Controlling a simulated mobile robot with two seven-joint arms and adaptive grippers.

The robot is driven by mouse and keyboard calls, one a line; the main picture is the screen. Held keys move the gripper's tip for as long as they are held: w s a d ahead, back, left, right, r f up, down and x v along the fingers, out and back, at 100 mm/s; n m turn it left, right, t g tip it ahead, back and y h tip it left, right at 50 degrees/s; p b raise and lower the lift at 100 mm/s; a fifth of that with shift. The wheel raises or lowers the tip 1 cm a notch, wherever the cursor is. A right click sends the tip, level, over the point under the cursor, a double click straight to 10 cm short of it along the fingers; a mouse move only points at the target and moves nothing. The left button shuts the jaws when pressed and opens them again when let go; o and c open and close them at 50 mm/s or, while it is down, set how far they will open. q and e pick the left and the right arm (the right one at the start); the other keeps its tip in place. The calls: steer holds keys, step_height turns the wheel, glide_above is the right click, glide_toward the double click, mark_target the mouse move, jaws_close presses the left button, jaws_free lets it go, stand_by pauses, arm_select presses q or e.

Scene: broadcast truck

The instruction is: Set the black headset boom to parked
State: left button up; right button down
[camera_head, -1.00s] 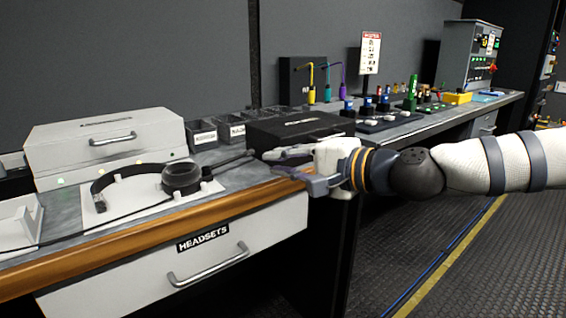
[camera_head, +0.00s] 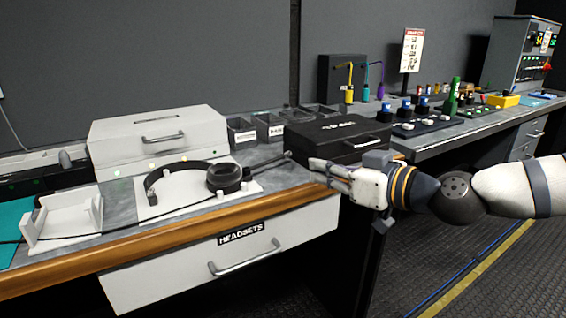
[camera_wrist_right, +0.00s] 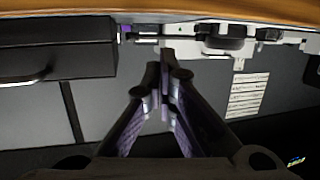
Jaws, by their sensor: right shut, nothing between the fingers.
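The black headset (camera_head: 224,178) lies on a white plate (camera_head: 190,205) on the counter, its band curving left and its round ear cup at right. The boom (camera_head: 268,162) reaches right from the ear cup, low over the counter, ending in a dark tip. My right gripper (camera_head: 314,168) is just right of that tip, apart from it as far as I can see. In the right wrist view the fingers (camera_wrist_right: 165,75) are together and empty. The headset cup (camera_wrist_right: 232,33) and the boom (camera_wrist_right: 146,38) show beyond them. My left gripper is not in view.
A black case (camera_head: 335,138) stands close behind my right gripper. A white box (camera_head: 157,140) is behind the headset, and a white stand (camera_head: 62,222) is to its left. A thin cable crosses the counter. The orange front edge (camera_head: 170,238) runs above the HEADSETS drawer (camera_head: 222,255).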

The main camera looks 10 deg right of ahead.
mark_target(275, 159)
steer(key=b+x, duration=0.1)
steer(key=x, duration=1)
steer(key=shift+w+a+f+b, duration=0.1)
steer(key=shift+a+b, duration=0.05)
steer(key=shift+b, duration=0.25)
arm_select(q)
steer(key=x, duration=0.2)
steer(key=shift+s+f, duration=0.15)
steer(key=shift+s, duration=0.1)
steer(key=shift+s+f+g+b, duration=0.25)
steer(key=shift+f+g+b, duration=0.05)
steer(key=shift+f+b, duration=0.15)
arm_select(e)
steer(key=shift+w+a, duration=0.1)
steer(key=shift+w, duration=0.75)
steer(key=shift+w+a, duration=0.1)
steer(key=shift+w, duration=0.2)
arm_select(q)
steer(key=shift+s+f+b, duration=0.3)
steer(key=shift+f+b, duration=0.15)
steer(key=shift+b, duration=0.1)
arm_select(e)
steer(key=shift+x, duration=0.85)
steer(key=shift+w+r, duration=0.15)
steer(key=shift+r, duration=0.1)
